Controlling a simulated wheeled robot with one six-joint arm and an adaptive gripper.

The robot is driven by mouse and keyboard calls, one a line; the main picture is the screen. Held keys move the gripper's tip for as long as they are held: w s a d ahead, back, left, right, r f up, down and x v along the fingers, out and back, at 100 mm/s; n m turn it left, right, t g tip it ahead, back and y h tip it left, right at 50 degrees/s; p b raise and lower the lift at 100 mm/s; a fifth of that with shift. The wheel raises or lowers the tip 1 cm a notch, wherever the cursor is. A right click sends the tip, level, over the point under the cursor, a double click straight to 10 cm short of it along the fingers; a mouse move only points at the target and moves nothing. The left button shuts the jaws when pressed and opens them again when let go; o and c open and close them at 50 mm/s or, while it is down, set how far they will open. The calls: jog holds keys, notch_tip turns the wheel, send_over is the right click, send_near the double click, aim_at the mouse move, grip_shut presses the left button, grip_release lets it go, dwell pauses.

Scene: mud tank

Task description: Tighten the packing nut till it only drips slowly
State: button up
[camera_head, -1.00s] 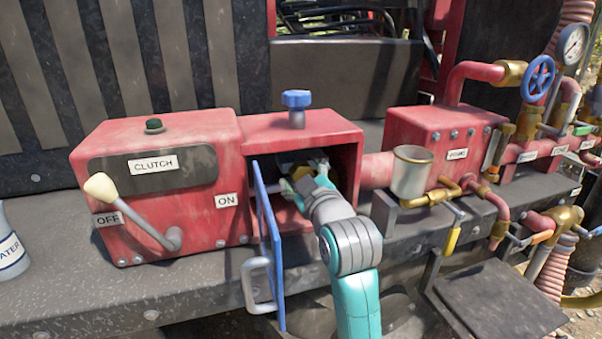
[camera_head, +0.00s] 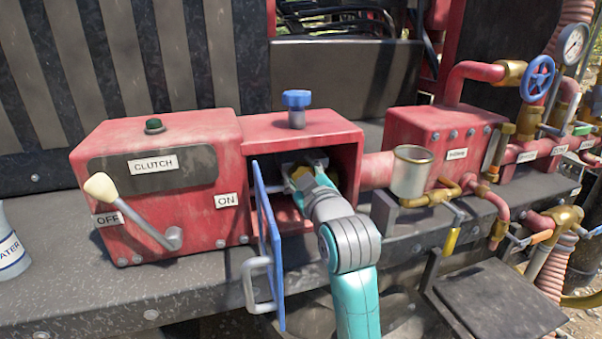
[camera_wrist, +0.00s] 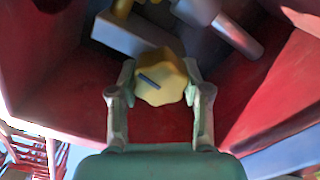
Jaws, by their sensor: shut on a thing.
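The brass packing nut (camera_wrist: 160,84), lobed and with a dark blue mark on its face, shows in the wrist view inside the red open box. My gripper (camera_wrist: 160,78) has one finger on each side of the nut and is shut on it. In the head view my gripper (camera_head: 308,180) reaches into the box (camera_head: 342,125) from the front right, and it hides most of the nut. No drip or water stream can be made out in either view.
The blue door (camera_head: 270,245) stands open, close on the left of my arm. A blue knob (camera_head: 296,100) tops the box. The clutch lever (camera_head: 135,215) is at left. A metal cup (camera_head: 411,172) and pump piping are at right.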

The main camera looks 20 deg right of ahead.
jog(key=m, duration=0.6)
jog(key=shift+d+m, duration=0.1)
jog(key=shift+m, duration=0.2)
dwell(0.4)
jog(key=o, duration=1.2)
jog(key=shift+c, duration=0.2)
jog(key=shift+s, duration=0.1)
jog(key=s, duration=1.2)
jog(key=shift+w, duration=0.1)
